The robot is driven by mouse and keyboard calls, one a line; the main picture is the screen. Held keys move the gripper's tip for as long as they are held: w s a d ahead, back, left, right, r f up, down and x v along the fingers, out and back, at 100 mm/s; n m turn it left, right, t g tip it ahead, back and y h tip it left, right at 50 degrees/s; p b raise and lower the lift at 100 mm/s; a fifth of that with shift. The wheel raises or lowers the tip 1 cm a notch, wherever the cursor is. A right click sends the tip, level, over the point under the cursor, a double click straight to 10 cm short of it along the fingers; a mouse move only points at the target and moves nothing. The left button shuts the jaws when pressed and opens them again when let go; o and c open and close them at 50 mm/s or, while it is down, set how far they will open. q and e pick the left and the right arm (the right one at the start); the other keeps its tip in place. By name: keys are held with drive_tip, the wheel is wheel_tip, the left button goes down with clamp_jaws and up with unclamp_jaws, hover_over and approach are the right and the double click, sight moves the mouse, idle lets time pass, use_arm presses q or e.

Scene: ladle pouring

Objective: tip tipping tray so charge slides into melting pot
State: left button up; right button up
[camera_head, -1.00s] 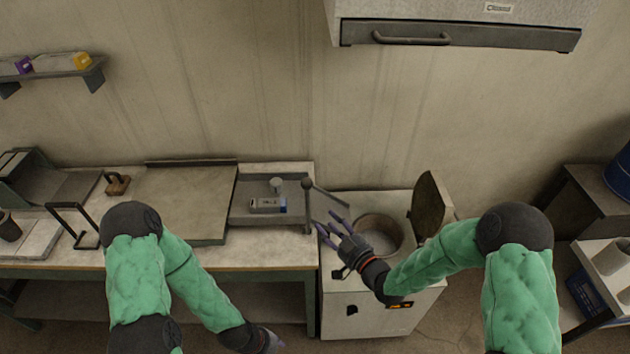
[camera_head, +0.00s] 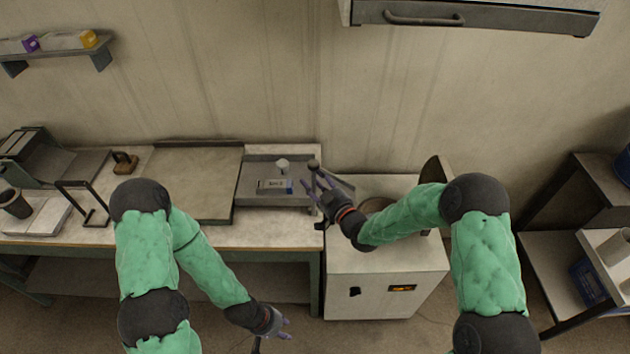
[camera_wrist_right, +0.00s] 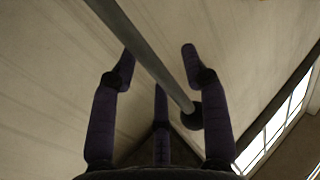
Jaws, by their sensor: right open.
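The grey tipping tray (camera_head: 258,171) lies level at the right end of the bench. In it are a small block with a blue end (camera_head: 272,186) and a pale cylinder (camera_head: 283,165). A lever with a ball knob (camera_head: 313,164) stands at the tray's right edge. My right gripper (camera_head: 317,190) is open at the lever. In the right wrist view the lever bar (camera_wrist_right: 150,62) runs between the spread fingers, the knob (camera_wrist_right: 193,116) near them; contact is unclear. The melting pot (camera_head: 374,204) is mostly hidden behind my right arm. My left gripper (camera_head: 284,322) hangs low before the bench.
The white furnace cabinet (camera_head: 372,285) stands right of the bench (camera_head: 200,238). A raised lid (camera_head: 437,172) stands behind the pot. A hood (camera_head: 470,14) hangs above. A black wire stand (camera_head: 88,208) and a dark cup (camera_head: 14,203) are at left.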

clamp_jaws()
drive_tip(key=shift+d, duration=0.1)
